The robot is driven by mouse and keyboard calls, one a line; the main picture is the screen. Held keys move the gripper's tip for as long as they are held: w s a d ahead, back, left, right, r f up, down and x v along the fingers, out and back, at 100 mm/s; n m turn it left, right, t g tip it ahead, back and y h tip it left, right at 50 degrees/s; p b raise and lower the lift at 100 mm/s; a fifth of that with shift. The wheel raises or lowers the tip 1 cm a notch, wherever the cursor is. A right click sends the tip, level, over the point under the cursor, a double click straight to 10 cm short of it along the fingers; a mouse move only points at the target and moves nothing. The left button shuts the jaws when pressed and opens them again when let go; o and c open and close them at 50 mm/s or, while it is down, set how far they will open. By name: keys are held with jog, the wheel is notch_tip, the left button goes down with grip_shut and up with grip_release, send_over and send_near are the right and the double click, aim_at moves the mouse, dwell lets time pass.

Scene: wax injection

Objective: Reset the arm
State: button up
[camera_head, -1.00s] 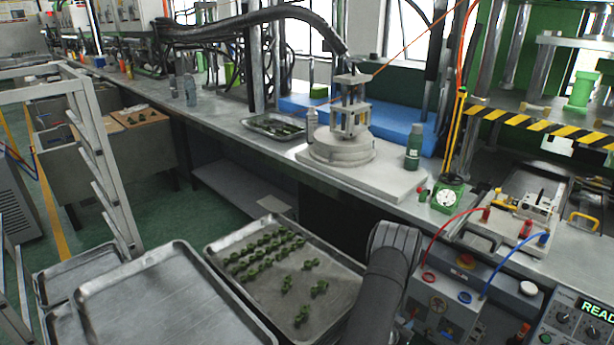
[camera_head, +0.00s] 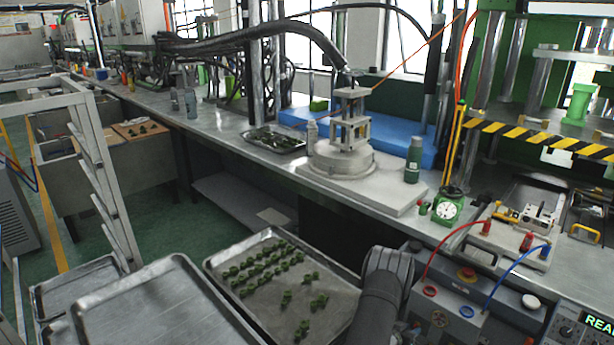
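My dark grey arm (camera_head: 383,292) rises from the bottom edge, over the right edge of a metal tray. Only a rounded link shows; my gripper is not in view, and whether it holds anything cannot be seen. The tray (camera_head: 335,313) holds rows of small green wax pieces (camera_head: 262,265), with a few looser ones nearer the front right. An empty metal tray (camera_head: 165,305) lies to its left.
The long bench holds a round grey press fixture (camera_head: 343,158), a green bottle (camera_head: 413,160), a green dial gauge (camera_head: 447,208) and a tray of dark pieces (camera_head: 290,145). A control box (camera_head: 455,300) with red and blue hoses stands right of my arm. A grey rack (camera_head: 98,165) stands left.

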jog(key=s+a+r+m, duration=0.1)
jog(key=s+a+r, duration=0.3)
jog(key=s+a, duration=0.4)
jog(key=shift+a+r+m+t+y, duration=0.3)
jog(key=shift+a+t+y, duration=0.1)
jog(key=shift+a, duration=0.5)
jog(key=shift+s, duration=0.1)
jog(key=o, duration=1.3)
jog(key=shift+c, duration=0.2)
jog(key=shift+o, duration=1.4)
jog(key=s+d+f+t+h, duration=0.1)
jog(key=s+d+f, duration=0.2)
jog(key=s, duration=0.4)
jog(key=shift+s+d+f, duration=0.2)
jog(key=shift+s+f, duration=0.2)
jog(key=s+a+f+m+t+h, duration=0.1)
jog(key=s+f+t+h, duration=0.15)
jog(key=s, duration=0.75)
jog(key=x, duration=0.9)
jog(key=shift+w+y, duration=0.2)
jog(key=shift+y, duration=0.25)
